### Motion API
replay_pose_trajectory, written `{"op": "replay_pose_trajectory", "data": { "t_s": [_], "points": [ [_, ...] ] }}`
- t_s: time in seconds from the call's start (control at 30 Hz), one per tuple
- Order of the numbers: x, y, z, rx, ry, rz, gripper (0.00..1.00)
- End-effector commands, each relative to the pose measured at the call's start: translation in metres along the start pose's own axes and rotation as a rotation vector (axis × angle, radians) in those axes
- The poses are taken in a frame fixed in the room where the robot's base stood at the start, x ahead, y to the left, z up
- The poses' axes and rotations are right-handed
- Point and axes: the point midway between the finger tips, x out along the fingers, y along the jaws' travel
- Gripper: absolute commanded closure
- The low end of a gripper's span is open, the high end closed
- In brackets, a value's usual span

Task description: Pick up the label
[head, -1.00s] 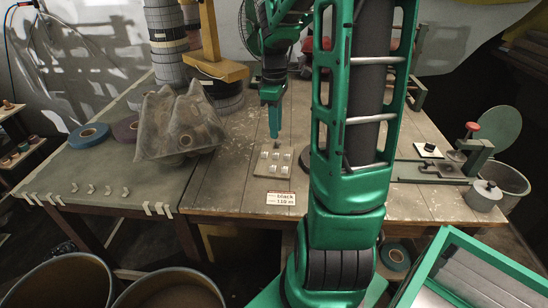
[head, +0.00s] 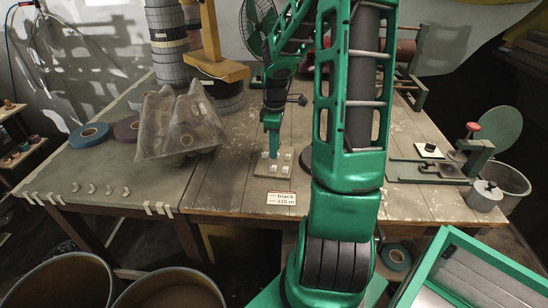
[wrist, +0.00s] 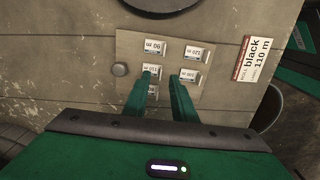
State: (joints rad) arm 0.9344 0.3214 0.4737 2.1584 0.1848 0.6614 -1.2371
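Several small white labels sit on a tan board (head: 258,171) on the table; the wrist view shows the board (wrist: 126,92) closer. There, an upper-left label (wrist: 155,47) and an upper-right label (wrist: 193,53) lie beyond my fingertips. A middle-left label (wrist: 151,69) is at my left fingertip and a middle-right label (wrist: 190,75) at my right fingertip. Their print is small and hard to read. My gripper (wrist: 164,77) is open over the board, with no label visibly held; it also shows in the head view (head: 272,154). The fingers partly hide the lower labels.
A card reading "black 110 m" (head: 281,198) lies near the table's front edge. A grey moulded tray (head: 178,125) and tape rolls (head: 88,135) are to the left.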

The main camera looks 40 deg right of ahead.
Motion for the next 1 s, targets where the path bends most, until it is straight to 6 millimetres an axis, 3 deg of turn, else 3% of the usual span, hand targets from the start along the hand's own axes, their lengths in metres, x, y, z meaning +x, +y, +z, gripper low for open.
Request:
{"op": "replay_pose_trajectory", "data": {
  "t_s": [0.13,0.4,0.5,0.53,1.0],
  "points": [
    [0.014,0.000,0.001,0.002,0.000,0.000,0.76],
    [0.017,0.001,0.000,0.001,0.000,0.002,0.76],
    [0.017,0.001,0.000,0.001,0.000,0.002,0.97],
    [0.016,0.001,0.000,0.001,0.000,0.002,1.00],
    [0.015,0.001,0.000,0.001,0.000,0.003,1.00]
  ]
}}
